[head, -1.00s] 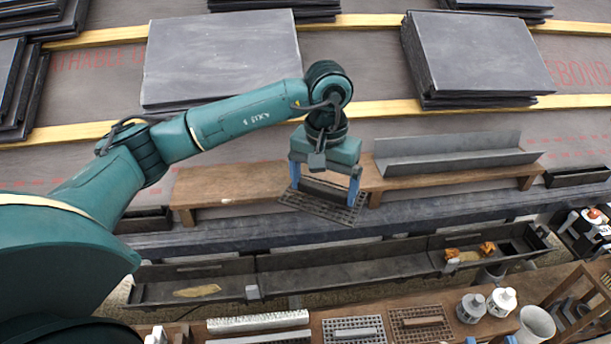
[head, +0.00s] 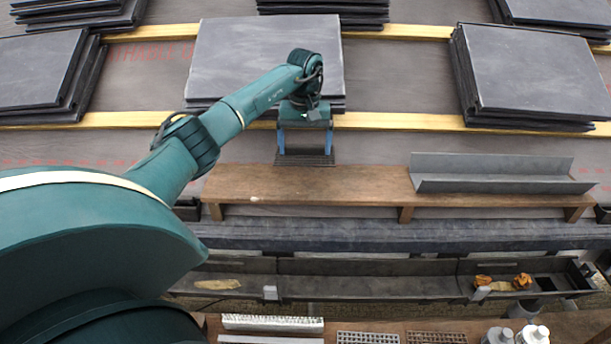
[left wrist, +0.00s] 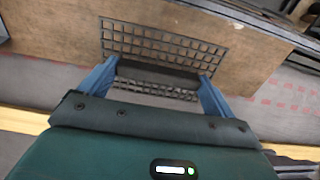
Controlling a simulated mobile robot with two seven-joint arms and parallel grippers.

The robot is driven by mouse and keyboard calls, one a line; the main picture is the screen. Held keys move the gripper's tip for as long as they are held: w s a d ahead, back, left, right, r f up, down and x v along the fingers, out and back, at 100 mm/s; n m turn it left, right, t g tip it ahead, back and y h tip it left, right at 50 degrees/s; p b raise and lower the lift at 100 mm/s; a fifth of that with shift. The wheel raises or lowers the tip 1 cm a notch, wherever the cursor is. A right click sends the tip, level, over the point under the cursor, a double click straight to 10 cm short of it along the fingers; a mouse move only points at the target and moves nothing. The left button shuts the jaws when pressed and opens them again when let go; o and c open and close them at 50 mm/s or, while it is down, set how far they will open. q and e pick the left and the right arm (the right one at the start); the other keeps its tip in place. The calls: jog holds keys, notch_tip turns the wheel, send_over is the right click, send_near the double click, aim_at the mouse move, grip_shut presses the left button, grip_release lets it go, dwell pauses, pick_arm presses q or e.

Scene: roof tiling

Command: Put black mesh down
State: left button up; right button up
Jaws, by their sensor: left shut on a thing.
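The black mesh (head: 305,161) is a flat dark grid with a solid bar across it. My left gripper (head: 305,150) is shut on its bar, with a blue finger at each end. In the head view the mesh shows at the back edge of the wooden plank bench (head: 330,187), left of its middle. In the left wrist view the mesh (left wrist: 168,40) overlaps the brown board (left wrist: 60,28). I cannot tell whether the mesh touches the board. My right gripper is not in view.
A grey metal angle piece (head: 500,180) lies on the right part of the bench. Slate stacks (head: 265,50) stand behind on the battens. A dark gutter (head: 380,285) runs in front. The bench's left part is bare.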

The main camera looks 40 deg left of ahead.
aim_at(305, 154)
pick_arm(q)
notch_tip(305, 154, down, 4)
jog(key=shift+r+b, duration=0.1)
jog(key=shift+b, duration=0.4)
jog(key=shift+f, duration=0.75)
notch_tip(305, 154, down, 2)
jog(key=shift+d+f+b, duration=0.1)
jog(key=shift+f+b, duration=0.15)
jog(key=shift+b, duration=0.35)
jog(key=shift+f, duration=0.1)
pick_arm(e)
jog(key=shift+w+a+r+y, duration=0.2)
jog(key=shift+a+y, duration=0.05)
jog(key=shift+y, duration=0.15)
pick_arm(q)
jog(key=shift+f, duration=0.15)
jog(key=o, duration=0.7)
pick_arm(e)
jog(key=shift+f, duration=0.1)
